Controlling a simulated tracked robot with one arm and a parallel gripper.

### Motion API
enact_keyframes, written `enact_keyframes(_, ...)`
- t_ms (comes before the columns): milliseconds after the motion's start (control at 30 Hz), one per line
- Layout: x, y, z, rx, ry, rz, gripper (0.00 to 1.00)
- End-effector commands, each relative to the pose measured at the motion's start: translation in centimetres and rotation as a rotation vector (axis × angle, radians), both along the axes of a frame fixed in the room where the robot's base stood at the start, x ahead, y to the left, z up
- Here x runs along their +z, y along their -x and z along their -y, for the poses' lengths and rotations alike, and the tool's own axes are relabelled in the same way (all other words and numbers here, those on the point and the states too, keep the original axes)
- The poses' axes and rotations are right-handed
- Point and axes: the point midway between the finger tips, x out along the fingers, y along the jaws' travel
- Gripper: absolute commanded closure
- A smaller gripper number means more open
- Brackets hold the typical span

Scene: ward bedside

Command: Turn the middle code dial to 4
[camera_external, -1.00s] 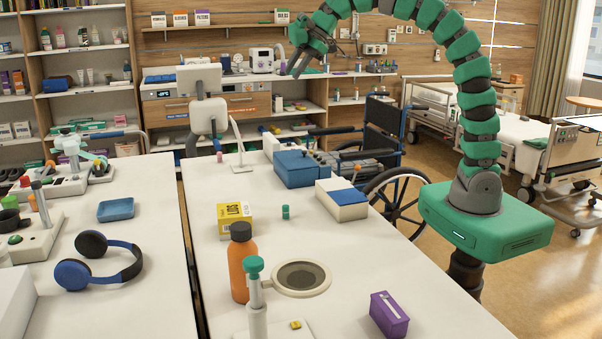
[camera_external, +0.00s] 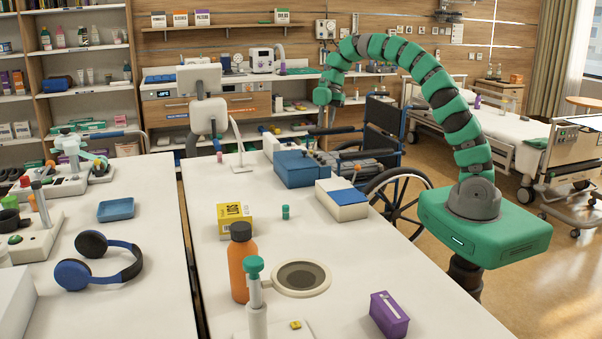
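I cannot make out the middle code dial or any numbers. A blue box (camera_external: 302,172) stands on the white table, with a pale device (camera_external: 271,146) and small dark and red parts just behind it; these are too small to tell apart as dials. My green arm arches over from its base at the right. My gripper (camera_external: 325,122) hangs down at the arm's end, above and behind the blue box, apart from it. Its fingers are too small and dark to read, and I see nothing held.
A white and blue box (camera_external: 342,203), a green cylinder (camera_external: 285,212), a yellow box (camera_external: 235,218), an orange bottle (camera_external: 240,265) and a purple box (camera_external: 389,314) stand on the table. A wheelchair (camera_external: 385,150) is behind its right edge.

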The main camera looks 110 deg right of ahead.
Motion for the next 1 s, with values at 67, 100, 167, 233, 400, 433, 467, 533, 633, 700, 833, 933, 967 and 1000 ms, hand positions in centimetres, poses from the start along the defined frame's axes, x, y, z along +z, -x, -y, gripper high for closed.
enact_keyframes(67, -1.2, -0.3, -0.5, 0.002, -0.005, -0.003, 0.73)
enact_keyframes(100, -1.7, -0.5, -0.6, 0.002, -0.003, -0.002, 0.73)
enact_keyframes(167, -2.6, -0.7, -0.9, 0.002, -0.004, -0.003, 0.73)
enact_keyframes(233, -3.6, -1.0, -1.2, 0.002, -0.003, -0.003, 0.73)
enact_keyframes(400, -6.3, -1.8, -1.9, 0.0, -0.002, -0.002, 0.73)
enact_keyframes(433, -6.9, -2.0, -2.1, 0.001, -0.004, -0.002, 0.73)
enact_keyframes(467, -7.4, -2.1, -2.3, 0.001, -0.005, -0.002, 0.73)
enact_keyframes(533, -8.3, -2.4, -2.6, 0.001, -0.005, -0.002, 0.73)
enact_keyframes(633, -9.5, -2.8, -2.8, 0.0, 0.001, -0.001, 0.73)
enact_keyframes(700, -10.1, -3.0, -3.1, 0.001, -0.001, -0.001, 0.73)
enact_keyframes(833, -10.7, -3.2, -3.3, 0.001, -0.001, -0.001, 0.73)
enact_keyframes(933, -10.9, -3.2, -3.3, 0.0, 0.0, 0.0, 0.73)
enact_keyframes(967, -10.9, -3.3, -3.3, 0.0, 0.0, 0.0, 0.73)
enact_keyframes(1000, -10.9, -3.3, -3.3, 0.0, 0.0, 0.0, 0.73)
